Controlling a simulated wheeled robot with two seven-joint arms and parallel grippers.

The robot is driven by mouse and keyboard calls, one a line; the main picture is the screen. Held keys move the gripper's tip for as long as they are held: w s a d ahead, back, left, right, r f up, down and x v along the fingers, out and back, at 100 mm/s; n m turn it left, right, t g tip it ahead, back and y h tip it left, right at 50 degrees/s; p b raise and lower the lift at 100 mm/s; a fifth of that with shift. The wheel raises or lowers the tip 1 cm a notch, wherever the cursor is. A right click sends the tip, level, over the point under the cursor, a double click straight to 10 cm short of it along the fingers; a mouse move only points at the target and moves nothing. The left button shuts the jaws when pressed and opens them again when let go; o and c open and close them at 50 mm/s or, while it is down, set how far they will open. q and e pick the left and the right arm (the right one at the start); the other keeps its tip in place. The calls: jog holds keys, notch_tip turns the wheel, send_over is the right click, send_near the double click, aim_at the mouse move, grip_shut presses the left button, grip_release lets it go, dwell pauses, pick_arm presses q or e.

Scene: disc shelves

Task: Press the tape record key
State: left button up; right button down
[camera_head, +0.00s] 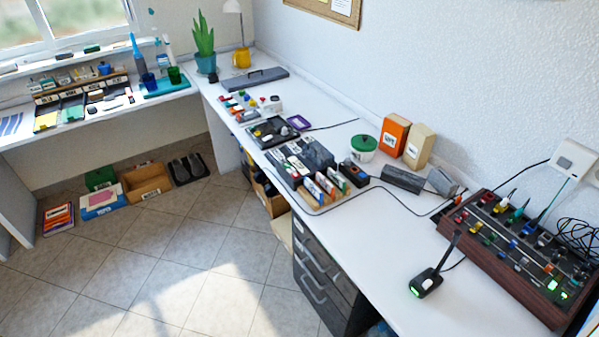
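A dark grey box-shaped device (316,152) lies on the long white desk near the middle of the picture, with small pale pieces on its left part. Behind it sits a black tray-like unit (262,137) with small parts on it. Either may be the tape machine; I cannot tell which. The record key is too small to make out. Neither of my grippers is in view, and no arm of mine shows near the desk.
A mixer-like console (520,255) with coloured knobs stands at the right, beside a desk microphone (427,281). A black cable crosses the desk. An orange box (394,135) and a green-lidded tub (363,146) stand by the wall. The tiled floor (180,255) is open at the left.

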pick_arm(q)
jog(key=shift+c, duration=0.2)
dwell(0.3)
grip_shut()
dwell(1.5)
